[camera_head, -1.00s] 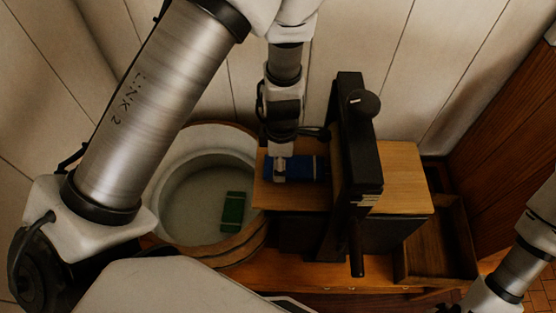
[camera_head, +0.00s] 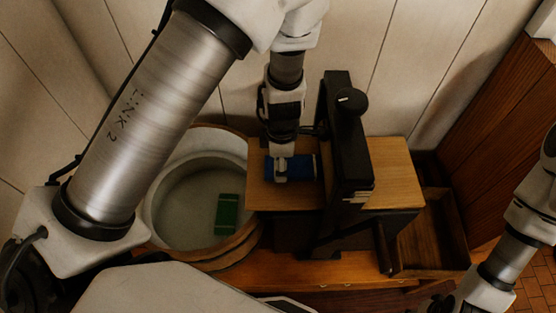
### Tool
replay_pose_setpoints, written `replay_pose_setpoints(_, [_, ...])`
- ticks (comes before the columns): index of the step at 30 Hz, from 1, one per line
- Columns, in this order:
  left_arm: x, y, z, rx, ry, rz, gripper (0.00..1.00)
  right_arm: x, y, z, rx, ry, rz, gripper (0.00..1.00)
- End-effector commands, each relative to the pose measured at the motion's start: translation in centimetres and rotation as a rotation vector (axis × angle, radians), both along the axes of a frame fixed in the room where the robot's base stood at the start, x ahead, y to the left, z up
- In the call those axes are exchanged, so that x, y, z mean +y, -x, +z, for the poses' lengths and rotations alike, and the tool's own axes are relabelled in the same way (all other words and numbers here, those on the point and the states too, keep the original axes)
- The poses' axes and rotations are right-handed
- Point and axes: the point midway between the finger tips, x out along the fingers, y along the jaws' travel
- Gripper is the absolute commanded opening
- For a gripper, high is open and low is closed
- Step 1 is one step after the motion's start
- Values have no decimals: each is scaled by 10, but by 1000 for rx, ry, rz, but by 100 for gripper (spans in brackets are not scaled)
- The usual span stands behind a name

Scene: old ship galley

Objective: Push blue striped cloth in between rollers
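The blue striped cloth (camera_head: 303,168) lies on the left wooden board (camera_head: 262,198) of the wringer. Its right end reaches the black roller frame (camera_head: 345,150); whether it is between the rollers is hidden behind the frame. My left gripper (camera_head: 281,171) points down onto the left part of the cloth and touches or overlaps it. Its fingers are too small to tell open from shut. The crank handle (camera_head: 388,252) hangs at the front of the frame. My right gripper (camera_head: 440,304) is at the bottom edge, partly cut off, right of the crank handle and apart from it.
A round tub (camera_head: 160,205) stands left of the wringer, with a green cloth (camera_head: 227,214) inside. A black knob (camera_head: 351,102) tops the frame. The right board (camera_head: 393,172) is bare. An open wooden box (camera_head: 437,235) sits below it. Plank walls stand behind.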

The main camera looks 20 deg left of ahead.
Motion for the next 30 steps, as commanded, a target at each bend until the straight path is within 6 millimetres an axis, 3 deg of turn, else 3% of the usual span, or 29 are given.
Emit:
replay_pose_setpoints(7, [-2, -2, 1, -3, 2, 0, 1, 0, 0, 0, 0, 0, 0, 40])
replay_pose_setpoints(8, [-2, -2, 1, -4, 1, 0, 71, 0, 0, 0, 0, 0, 0, 40])
replay_pose_setpoints(10, [-2, -2, 1, -4, 1, 0, 96, 0, 0, 0, 0, 0, 0, 40])
replay_pose_setpoints(30, [2, -1, 0, -5, 2, 2, 97, 0, 0, -1, 0, 0, 0, 40])
